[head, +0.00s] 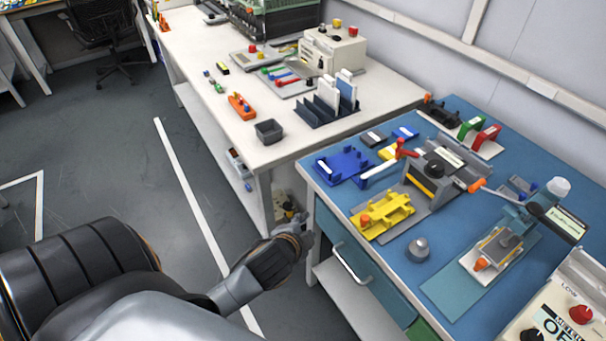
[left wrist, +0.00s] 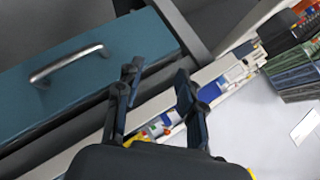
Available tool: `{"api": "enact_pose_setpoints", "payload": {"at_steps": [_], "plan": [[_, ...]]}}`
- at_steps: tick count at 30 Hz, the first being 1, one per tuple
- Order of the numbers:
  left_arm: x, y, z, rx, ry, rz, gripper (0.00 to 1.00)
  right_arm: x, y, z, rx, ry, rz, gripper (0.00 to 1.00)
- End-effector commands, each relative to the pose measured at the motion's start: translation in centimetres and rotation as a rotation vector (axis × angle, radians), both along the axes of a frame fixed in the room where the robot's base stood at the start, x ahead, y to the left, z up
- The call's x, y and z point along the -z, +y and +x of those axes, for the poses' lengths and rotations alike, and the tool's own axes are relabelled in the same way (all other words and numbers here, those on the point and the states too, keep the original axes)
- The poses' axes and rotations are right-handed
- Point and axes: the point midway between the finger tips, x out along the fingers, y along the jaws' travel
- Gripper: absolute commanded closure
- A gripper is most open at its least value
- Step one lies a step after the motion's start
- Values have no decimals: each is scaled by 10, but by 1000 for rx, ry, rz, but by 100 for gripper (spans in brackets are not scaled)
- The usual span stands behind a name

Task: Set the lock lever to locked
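A grey fixture (head: 436,172) with a yellow and black block stands on the blue bench. A red-ended lever (head: 404,150) is at its left, and an orange-tipped lever (head: 477,185) sticks out at its right. I cannot tell which lever is the lock lever, or its setting. My left gripper (head: 303,228) is low beside the bench's front left corner, apart from the fixture. In the left wrist view its two fingers (left wrist: 160,92) are spread with nothing seen between them. That view shows a drawer handle (left wrist: 66,62), not the fixture. My right gripper is out of view.
The blue bench (head: 455,275) also carries a yellow holder (head: 382,216), a blue holder (head: 343,165), a grey knob (head: 418,249) and a press with a black-gripped arm (head: 556,222). A control box (head: 560,312) is at lower right. A white table (head: 200,60) adjoins.

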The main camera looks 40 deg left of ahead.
Motion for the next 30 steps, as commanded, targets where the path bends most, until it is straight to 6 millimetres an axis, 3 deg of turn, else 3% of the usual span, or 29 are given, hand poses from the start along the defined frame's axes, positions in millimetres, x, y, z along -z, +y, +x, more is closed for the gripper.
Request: {"api": "enact_pose_setpoints", "payload": {"at_steps": [9, 24, 27, 30], "plan": [[20, -9, -20, -67, 78, -105, 62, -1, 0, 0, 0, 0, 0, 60], [23, -10, -21, -70, 83, -109, 61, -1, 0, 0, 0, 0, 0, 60], [39, -10, -22, -74, 103, -120, 61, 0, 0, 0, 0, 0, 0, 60], [80, -12, -27, -86, 154, -149, 61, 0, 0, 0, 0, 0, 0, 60]]}}
